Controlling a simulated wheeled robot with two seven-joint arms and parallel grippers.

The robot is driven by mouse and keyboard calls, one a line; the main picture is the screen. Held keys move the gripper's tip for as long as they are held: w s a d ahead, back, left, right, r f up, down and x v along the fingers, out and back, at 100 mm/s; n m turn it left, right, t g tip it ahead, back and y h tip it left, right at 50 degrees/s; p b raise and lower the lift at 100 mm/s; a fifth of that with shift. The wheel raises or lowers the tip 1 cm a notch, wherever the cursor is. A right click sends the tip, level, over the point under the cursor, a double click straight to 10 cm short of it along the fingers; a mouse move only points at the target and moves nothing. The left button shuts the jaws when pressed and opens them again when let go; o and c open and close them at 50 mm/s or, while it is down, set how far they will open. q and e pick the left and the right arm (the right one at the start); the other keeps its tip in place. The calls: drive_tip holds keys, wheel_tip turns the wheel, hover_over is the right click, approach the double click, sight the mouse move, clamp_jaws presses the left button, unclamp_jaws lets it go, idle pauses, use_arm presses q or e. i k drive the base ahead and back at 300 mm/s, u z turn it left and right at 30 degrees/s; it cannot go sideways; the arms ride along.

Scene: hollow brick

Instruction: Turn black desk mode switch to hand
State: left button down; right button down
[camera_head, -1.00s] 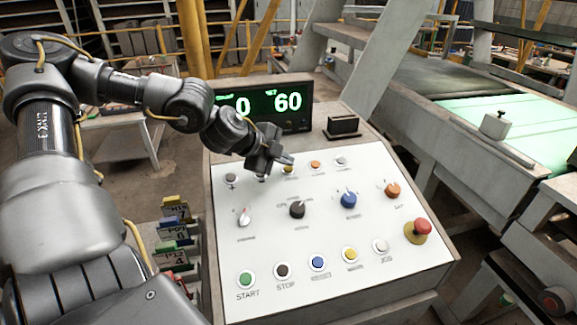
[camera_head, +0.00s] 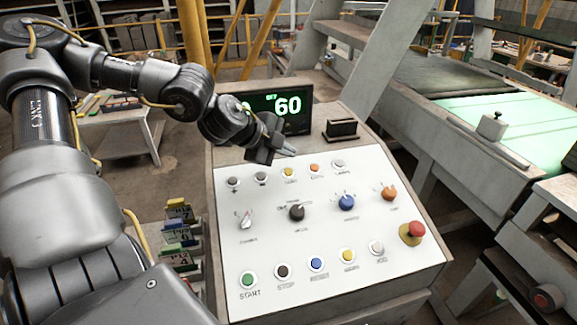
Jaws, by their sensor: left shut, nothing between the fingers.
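The black mode switch (camera_head: 297,212) is a round knob in the middle row of the white desk panel (camera_head: 320,240). My left gripper (camera_head: 290,152) is shut and empty. It hovers over the panel's back edge, behind the top row and apart from the black switch. My right gripper is not in view.
An orange knob (camera_head: 389,193) and a red emergency button (camera_head: 412,233) are on the panel's right. Several push buttons line its front, including a green one (camera_head: 248,279).

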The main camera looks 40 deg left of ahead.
sight(297, 212)
drive_tip(key=k, duration=2)
